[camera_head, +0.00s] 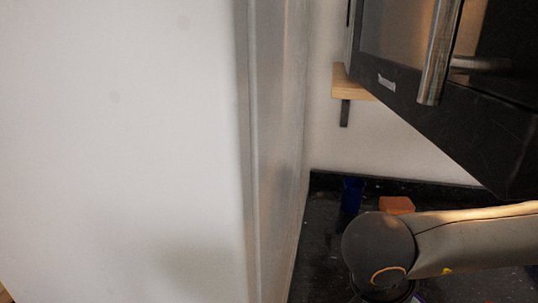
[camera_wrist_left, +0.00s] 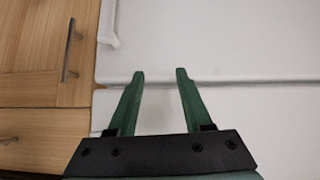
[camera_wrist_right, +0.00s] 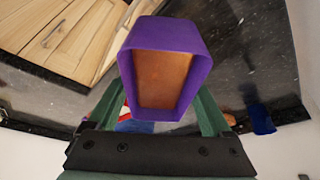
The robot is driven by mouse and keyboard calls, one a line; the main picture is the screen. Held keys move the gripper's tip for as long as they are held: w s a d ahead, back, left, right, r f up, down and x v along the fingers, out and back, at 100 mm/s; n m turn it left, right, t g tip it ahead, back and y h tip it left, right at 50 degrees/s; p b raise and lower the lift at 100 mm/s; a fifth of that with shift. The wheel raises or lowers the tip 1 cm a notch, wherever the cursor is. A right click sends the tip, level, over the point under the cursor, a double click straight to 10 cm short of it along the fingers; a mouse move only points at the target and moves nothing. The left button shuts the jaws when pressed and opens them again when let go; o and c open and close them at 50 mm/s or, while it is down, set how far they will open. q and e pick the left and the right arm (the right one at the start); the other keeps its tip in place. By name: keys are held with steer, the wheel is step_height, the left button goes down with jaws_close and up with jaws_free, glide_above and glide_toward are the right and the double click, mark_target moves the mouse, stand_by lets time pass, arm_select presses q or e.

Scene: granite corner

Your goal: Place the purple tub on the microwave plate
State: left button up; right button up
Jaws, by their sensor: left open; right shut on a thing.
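The purple tub (camera_wrist_right: 160,42) is held between the fingers of my right gripper (camera_wrist_right: 160,112) in the right wrist view. Its open end faces that camera, and an orange-brown surface shows inside it. In the head view my right arm hides the gripper and nearly all of the tub. A black microwave (camera_head: 440,120) with a metal handle hangs at the upper right. The microwave plate does not show, and I cannot tell whether the door is open. My left gripper (camera_wrist_left: 160,75) is open and empty in the left wrist view.
A tall white panel (camera_head: 120,130) fills the left of the head view. A blue cup (camera_head: 352,192) and an orange block (camera_head: 397,205) stand at the back of the dark counter (camera_head: 317,235). Wooden drawers (camera_wrist_left: 35,90) with metal handles show in the left wrist view.

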steer(key=n, duration=0.2)
steer(key=w+f+n+t+y+p, duration=0.1)
steer(key=n, duration=0.1)
steer(key=w+d+f+n, duration=0.1)
steer(key=n, duration=0.1)
steer(key=shift+f+n+t+y+p, duration=0.25)
steer(key=shift+n+t+y+p, duration=0.05)
steer(key=shift+t+y, duration=0.1)
steer(key=n, duration=0.1)
steer(key=n+y, duration=0.1)
steer(key=w+n+p, duration=0.1)
steer(key=n, duration=0.1)
steer(key=shift+d+f+t+y, duration=0.3)
steer(key=shift+d+f+t, duration=0.05)
steer(key=shift+f+t, duration=0.05)
steer(key=shift+w+f+n+y, duration=0.1)
steer(key=shift+f+n+y, duration=0.1)
steer(key=shift+n, duration=0.4)
steer(key=shift+f+n+y, duration=0.1)
steer(key=shift+n+y, duration=0.1)
steer(key=shift+n, duration=0.4)
steer(key=shift+d+r, duration=0.1)
steer(key=shift+d, duration=0.05)
